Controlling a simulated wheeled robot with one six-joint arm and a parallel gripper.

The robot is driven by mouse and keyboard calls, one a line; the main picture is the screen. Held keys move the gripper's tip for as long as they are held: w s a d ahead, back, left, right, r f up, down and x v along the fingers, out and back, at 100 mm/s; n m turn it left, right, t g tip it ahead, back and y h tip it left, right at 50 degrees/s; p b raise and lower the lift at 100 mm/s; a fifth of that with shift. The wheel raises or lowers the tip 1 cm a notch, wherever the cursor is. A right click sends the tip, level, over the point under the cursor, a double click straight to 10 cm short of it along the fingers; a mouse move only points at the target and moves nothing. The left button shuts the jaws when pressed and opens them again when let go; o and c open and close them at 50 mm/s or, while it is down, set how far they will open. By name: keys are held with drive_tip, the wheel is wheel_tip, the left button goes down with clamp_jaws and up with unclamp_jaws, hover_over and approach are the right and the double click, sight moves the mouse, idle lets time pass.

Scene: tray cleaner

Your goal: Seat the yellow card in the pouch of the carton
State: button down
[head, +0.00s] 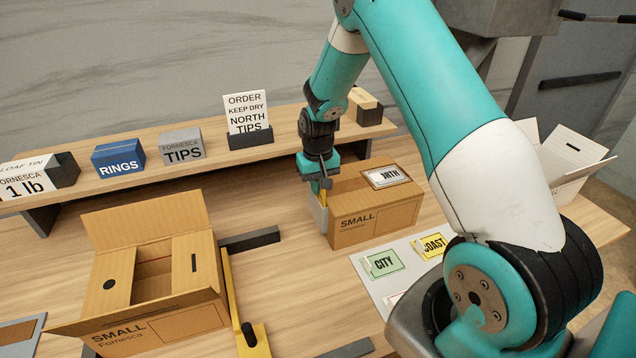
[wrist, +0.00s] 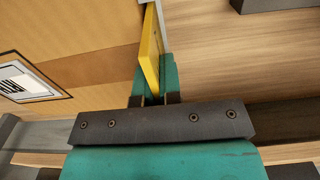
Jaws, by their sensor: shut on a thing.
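The closed carton (head: 375,212), marked SMALL, stands on the table; its brown face fills the left of the wrist view (wrist: 75,35). A pale grey pouch (head: 318,214) is on its left end, and its edge shows in the wrist view (wrist: 122,7). My gripper (head: 321,184) is shut on the yellow card (wrist: 151,50), just above the pouch beside the carton's left end. In the head view only a thin yellow strip of the card (head: 323,197) shows. The card's far end lies close to the pouch; I cannot tell whether it is inside.
A card marked NORTH (head: 387,177) lies on the carton's top. A pale sheet (head: 372,282) in front holds green CITY and yellow COAST cards. An open carton (head: 150,255) stands left, a white open box (head: 570,165) right. A shelf (head: 220,150) with labelled boxes runs behind.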

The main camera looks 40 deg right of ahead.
drive_tip(key=c, duration=1.3)
unclamp_jaws()
drive_tip(key=shift+f, duration=0.1)
wheel_tip(320, 180, up, 12)
drive_tip(key=b, duration=0.3)
drive_tip(key=shift+f+b, duration=0.2)
drive_tip(key=shift+b, duration=0.2)
drive_tip(key=s+a+r+n+y, duration=0.2)
drive_tip(key=s+a+r+n, duration=0.25)
drive_tip(key=s+a, duration=0.5)
drive_tip(key=s+a+r+n+y, duration=0.1)
drive_tip(key=s+a+r+n, duration=0.3)
drive_tip(key=s+a, duration=0.6)
drive_tip(key=s+a+r+n+y, duration=0.1)
drive_tip(key=s+a, duration=0.3)
drive_tip(key=s, duration=0.4)
drive_tip(key=shift+s+a+n, duration=0.35)
drive_tip(key=shift+n, duration=0.1)
